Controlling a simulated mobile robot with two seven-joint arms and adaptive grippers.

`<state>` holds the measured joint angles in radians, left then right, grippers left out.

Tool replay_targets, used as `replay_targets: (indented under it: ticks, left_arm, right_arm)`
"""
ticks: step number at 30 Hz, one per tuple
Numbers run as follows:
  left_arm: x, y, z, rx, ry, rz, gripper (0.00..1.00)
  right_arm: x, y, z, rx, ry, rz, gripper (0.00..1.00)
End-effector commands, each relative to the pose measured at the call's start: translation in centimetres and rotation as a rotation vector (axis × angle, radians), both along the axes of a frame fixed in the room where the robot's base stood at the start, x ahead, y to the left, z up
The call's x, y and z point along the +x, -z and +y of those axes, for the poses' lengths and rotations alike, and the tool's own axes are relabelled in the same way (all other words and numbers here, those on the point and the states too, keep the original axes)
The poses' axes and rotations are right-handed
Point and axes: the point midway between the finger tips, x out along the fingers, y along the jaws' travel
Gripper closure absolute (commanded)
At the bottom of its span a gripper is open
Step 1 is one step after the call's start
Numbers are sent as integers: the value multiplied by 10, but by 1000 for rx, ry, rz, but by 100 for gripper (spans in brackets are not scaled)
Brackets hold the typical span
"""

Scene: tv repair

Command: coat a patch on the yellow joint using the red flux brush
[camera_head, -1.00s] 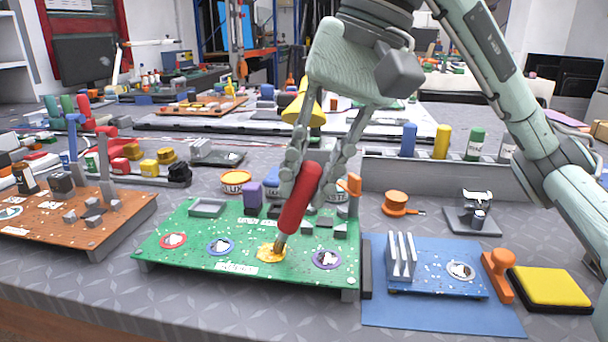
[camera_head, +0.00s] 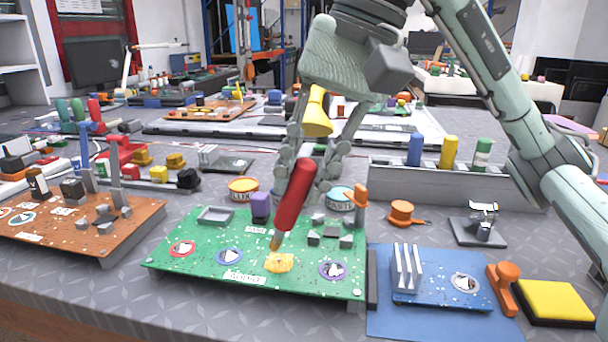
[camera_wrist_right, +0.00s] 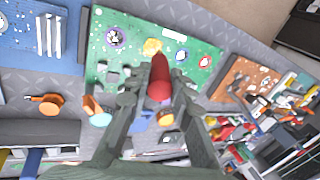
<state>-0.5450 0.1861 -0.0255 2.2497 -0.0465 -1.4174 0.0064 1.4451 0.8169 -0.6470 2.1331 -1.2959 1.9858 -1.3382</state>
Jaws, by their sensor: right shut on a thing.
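My right gripper (camera_head: 300,165) is shut on the red flux brush (camera_head: 295,195), which is tilted with its tip down over the green board (camera_head: 200,262). The brush tip is at or just above the upper left edge of the yellow joint (camera_head: 279,263); I cannot tell if they touch. The yellow joint looks covered with a yellow patch. In the right wrist view the red brush (camera_wrist_right: 159,80) points at the yellow joint (camera_wrist_right: 152,46), between the fingers (camera_wrist_right: 155,92). Red, blue and purple ringed joints lie beside the yellow one. My left gripper is not in view.
Behind the green board stand a flux tin (camera_head: 243,188) and a paste tin (camera_head: 341,198). A blue board (camera_head: 440,292) and a yellow sponge (camera_head: 556,300) lie to the right. A brown board (camera_head: 75,225) lies to the left. A grey rack (camera_head: 400,178) stands behind.

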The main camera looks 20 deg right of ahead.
Motion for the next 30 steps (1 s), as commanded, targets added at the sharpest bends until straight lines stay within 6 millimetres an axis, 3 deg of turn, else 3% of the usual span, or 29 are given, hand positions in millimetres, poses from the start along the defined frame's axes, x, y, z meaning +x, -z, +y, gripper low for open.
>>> replay_targets:
  ticks: [16,30]
  left_arm:
    - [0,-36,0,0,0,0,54]
    - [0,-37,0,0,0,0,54]
  right_arm:
    - [0,-48,0,2,0,-1,100]
    - [0,-50,0,1,0,0,100]
